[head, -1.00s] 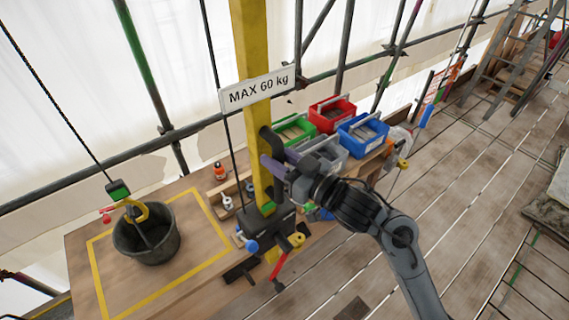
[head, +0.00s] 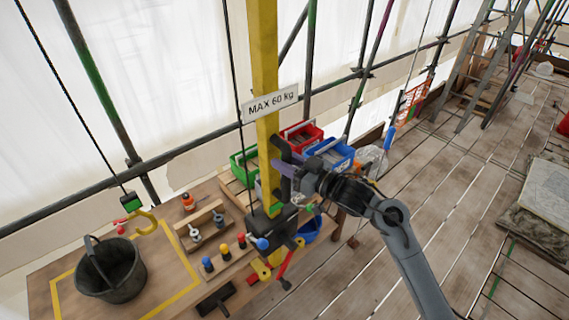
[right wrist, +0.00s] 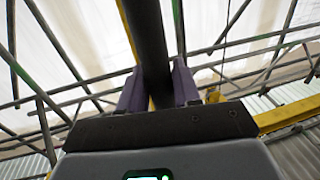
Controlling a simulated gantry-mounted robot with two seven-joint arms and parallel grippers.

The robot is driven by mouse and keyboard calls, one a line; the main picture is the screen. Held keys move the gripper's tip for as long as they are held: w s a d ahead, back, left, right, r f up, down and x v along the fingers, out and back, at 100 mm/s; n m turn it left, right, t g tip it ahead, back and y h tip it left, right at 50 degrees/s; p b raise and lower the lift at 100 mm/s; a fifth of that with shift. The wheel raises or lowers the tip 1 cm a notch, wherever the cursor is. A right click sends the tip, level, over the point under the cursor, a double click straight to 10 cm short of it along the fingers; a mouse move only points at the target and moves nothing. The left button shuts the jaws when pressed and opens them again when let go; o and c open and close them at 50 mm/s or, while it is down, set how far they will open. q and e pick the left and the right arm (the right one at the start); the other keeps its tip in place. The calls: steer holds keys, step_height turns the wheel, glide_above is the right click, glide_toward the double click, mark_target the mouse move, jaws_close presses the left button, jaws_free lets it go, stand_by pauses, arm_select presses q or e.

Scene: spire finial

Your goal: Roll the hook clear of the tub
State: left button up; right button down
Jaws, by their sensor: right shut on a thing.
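The yellow hook (head: 147,222) hangs under a green-and-black block (head: 131,202) on a dark line, apart from the tub's handle. In the head view it shows above and right of the black tub (head: 112,275), whose handle (head: 90,255) leans left. My right gripper (head: 284,170) is at the yellow post (head: 265,100), with its purple fingers shut on a dark upright bar. In the right wrist view my right gripper (right wrist: 158,88) has a finger on each side of this dark bar (right wrist: 153,45). My left gripper is out of view.
The tub stands inside a yellow outline on the wooden bench (head: 45,290). A wooden rack (head: 207,228), colored pegs and an orange bottle (head: 188,202) are right of it. Green, red and blue bins (head: 330,155) stand behind the post. A second line runs down beside the post.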

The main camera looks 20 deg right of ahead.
steer(key=c, duration=1)
jaws_free()
steer(key=shift+a, duration=0.1)
steer(key=shift+o, duration=0.3)
steer(key=b+v, duration=0.3)
steer(key=v, duration=0.8)
